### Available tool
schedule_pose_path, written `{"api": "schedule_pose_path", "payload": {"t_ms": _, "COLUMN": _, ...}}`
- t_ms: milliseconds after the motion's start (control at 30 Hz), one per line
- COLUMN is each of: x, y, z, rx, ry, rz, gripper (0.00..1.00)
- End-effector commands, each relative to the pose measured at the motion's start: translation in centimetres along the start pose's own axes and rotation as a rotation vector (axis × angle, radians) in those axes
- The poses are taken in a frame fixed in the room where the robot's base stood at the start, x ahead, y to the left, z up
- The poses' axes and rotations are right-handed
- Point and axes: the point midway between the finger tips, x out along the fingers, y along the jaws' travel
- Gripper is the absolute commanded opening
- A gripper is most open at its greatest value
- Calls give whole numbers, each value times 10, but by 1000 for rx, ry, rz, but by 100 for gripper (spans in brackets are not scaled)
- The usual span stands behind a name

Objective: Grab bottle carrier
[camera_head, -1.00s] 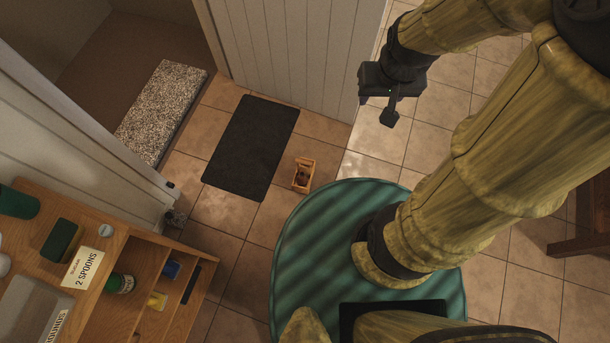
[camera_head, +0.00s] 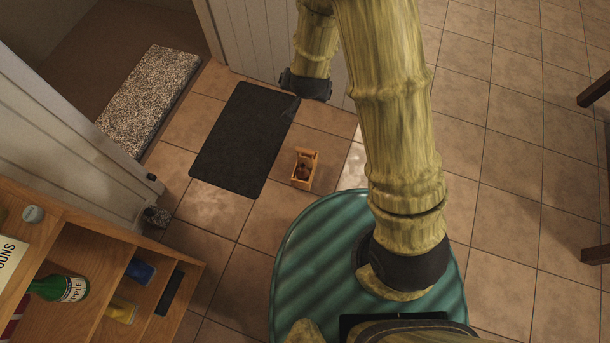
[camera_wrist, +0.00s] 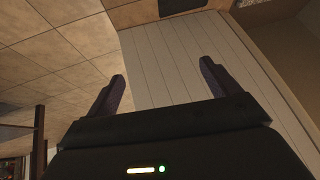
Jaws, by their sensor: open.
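The bottle carrier (camera_head: 305,168) is a small wooden carrier with a dark brown bottle or bottles in it. It stands on the tiled floor just right of the black mat in the head view. My gripper (camera_wrist: 165,88) is open and empty in the wrist view, its two dark fingers spread wide before a pale panelled surface. In the head view my wrist shows above and beyond the carrier, apart from it, and the fingers are hard to make out. I cannot see the carrier clearly in the wrist view.
The black mat (camera_head: 245,138) lies left of the carrier. A wooden shelf unit (camera_head: 100,245) with a green bottle (camera_head: 58,287) stands at lower left. A white panelled wall or door (camera_head: 262,38) is behind. Tiled floor (camera_head: 500,130) is open to the right, with dark wooden legs at the edge.

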Motion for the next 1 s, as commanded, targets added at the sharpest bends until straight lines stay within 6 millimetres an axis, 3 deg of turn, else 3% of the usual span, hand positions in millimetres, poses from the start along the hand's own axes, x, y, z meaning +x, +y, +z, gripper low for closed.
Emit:
{"api": "schedule_pose_path", "payload": {"t_ms": 33, "x": 36, "y": -2, "z": 22, "rx": 6, "ry": 16, "rz": 6, "gripper": 88}}
{"api": "schedule_pose_path", "payload": {"t_ms": 400, "x": 179, "y": -10, "z": 117, "rx": 68, "ry": 218, "rz": 66, "gripper": 88}}
{"api": "schedule_pose_path", "payload": {"t_ms": 700, "x": 276, "y": 5, "z": 205, "rx": 63, "ry": 419, "rz": 119, "gripper": 88}}
{"api": "schedule_pose_path", "payload": {"t_ms": 1000, "x": 352, "y": 36, "z": 296, "rx": 2, "ry": 657, "rz": 153, "gripper": 88}}
